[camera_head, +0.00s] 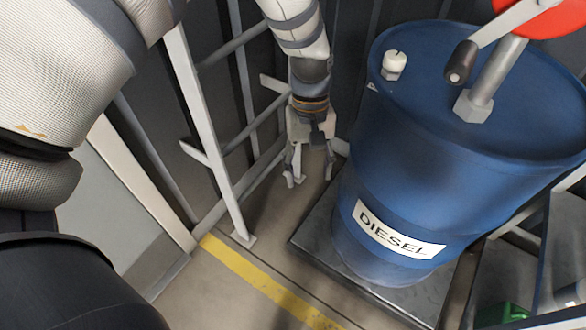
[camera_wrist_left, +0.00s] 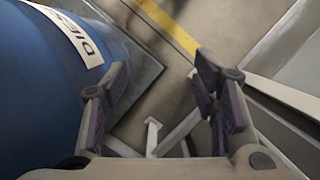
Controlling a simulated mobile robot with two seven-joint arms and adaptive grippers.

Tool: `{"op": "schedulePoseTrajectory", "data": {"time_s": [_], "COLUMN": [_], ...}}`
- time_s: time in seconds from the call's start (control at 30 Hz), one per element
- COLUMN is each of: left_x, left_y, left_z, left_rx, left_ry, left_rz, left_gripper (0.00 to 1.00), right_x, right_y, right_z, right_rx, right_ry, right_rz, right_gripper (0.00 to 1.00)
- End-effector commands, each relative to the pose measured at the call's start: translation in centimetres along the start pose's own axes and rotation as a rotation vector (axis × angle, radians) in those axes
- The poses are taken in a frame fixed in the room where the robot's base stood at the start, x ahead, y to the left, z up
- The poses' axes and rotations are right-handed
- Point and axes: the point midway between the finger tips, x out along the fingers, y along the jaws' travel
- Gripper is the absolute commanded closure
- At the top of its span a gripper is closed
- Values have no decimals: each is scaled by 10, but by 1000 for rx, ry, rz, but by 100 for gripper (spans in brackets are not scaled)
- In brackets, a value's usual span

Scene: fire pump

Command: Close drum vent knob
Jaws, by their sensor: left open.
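The drum vent knob (camera_head: 394,64) is a small white cap on the left side of the blue drum's top. The blue drum (camera_head: 430,170) stands upright with a DIESEL label (camera_head: 393,232). My left gripper (camera_head: 310,178) hangs fingers down to the left of the drum, well below the knob and apart from it. It is open and empty. In the left wrist view its fingers (camera_wrist_left: 160,95) are spread, with the drum (camera_wrist_left: 50,90) at the left and floor between them. The knob is not in the wrist view. My right gripper is not in view.
A metal pump pipe (camera_head: 492,75) with a dark-handled crank (camera_head: 462,62) and a red part (camera_head: 535,15) rises from the drum top beside the knob. A white metal frame (camera_head: 205,130) stands left of my gripper. The drum rests on a dark platform (camera_head: 310,240).

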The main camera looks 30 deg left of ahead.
Motion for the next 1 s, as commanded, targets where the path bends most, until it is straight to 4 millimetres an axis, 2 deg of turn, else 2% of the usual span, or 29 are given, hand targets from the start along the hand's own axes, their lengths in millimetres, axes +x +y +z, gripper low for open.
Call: {"op": "schedulePoseTrajectory", "data": {"time_s": [0.1, 0.3, 0.87, 0.97, 1.0], "left_x": [23, 45, 53, 86, 106], "left_y": [-14, -29, -35, -64, -84], "left_z": [7, 14, 17, 37, 53], "left_rx": [30, 67, 79, 138, 183], "left_ry": [8, 20, 22, 25, 29], "left_rz": [-15, -27, -33, -61, -77], "left_gripper": [46, 46, 46, 46, 46], "right_x": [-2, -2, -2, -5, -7], "right_y": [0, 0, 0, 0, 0], "right_z": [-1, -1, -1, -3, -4], "right_rx": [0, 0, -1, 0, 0], "right_ry": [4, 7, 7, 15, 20], "right_rz": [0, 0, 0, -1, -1], "right_gripper": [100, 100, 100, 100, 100]}}
